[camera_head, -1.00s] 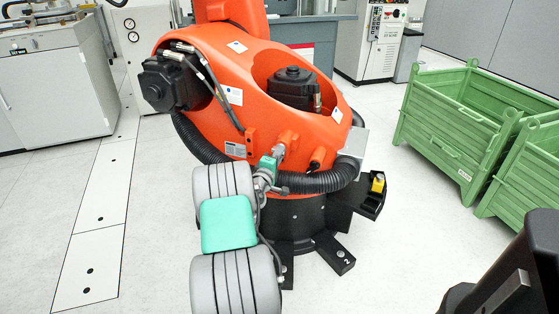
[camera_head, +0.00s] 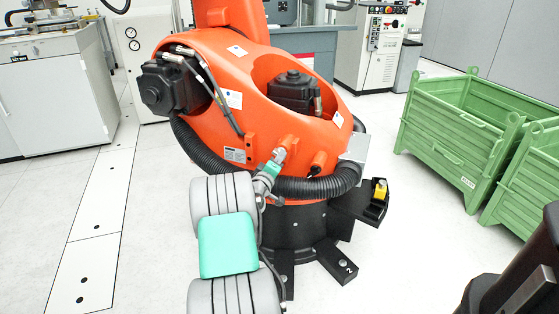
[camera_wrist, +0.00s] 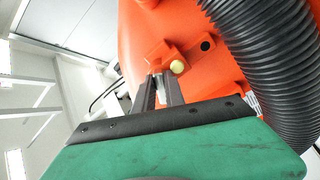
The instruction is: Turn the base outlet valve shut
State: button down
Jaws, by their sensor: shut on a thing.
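The base outlet valve is on an orange block (camera_wrist: 158,54) on the side of the big orange machine (camera_head: 230,110). A round cream-yellow end (camera_wrist: 177,67) shows on the block in the wrist view. My gripper (camera_wrist: 161,80) reaches up to the block, its two dark fingers close together and shut on a small grey part, taken to be the valve handle. In the head view my gripper (camera_head: 281,154) meets the machine's lower front, beside the black hose. The fingers hide most of the handle, so its angle cannot be told.
A thick black ribbed hose (camera_wrist: 262,60) runs close to the right of my gripper. A black bracket with a yellow item (camera_head: 380,189) juts from the machine's base. Green crates (camera_head: 455,140) stand at right; a cabinet (camera_head: 60,100) stands at left. Pale floor lies between.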

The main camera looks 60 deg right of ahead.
jog(key=c, duration=1.4)
grip_release()
jog(key=a+p, duration=0.1)
jog(key=a, duration=0.6)
jog(key=shift+s+a, duration=0.4)
